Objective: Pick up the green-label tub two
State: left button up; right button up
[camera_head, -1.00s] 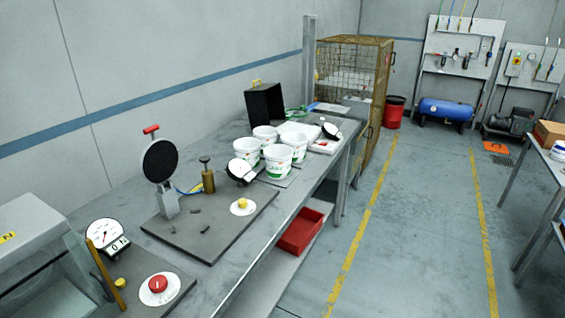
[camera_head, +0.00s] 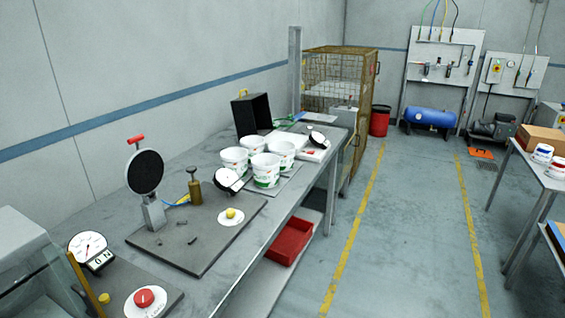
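Several white tubs stand close together on the long grey bench, around its middle. The front tub (camera_head: 266,171) shows a green mark low on its side. The tub to its left (camera_head: 234,160) shows reddish print and perhaps some green. Another tub (camera_head: 282,153) stands behind the front one on the right, and one more (camera_head: 250,144) stands at the back. Their labels are partly hidden or too small to read, so I cannot tell which is tub two. Neither of my grippers is in view.
A round dial (camera_head: 228,180) stands before the tubs. A black box (camera_head: 251,112) and a white scale (camera_head: 304,147) are behind them. A press plate (camera_head: 200,232) is nearer. The aisle floor (camera_head: 400,220) is clear; a table (camera_head: 540,170) with small tubs stands right.

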aim_at(285, 149)
jog(key=z, duration=1.1)
jog(key=i+z, duration=0.1)
jog(key=i, duration=4)
jog(key=i+u, duration=0.25)
jog(key=u, duration=0.25)
jog(key=i+l+u, duration=0.15)
jog(key=i+u, duration=0.15)
jog(key=u, duration=0.2)
jog(key=i+l+u, duration=0.2)
jog(key=u, duration=0.3)
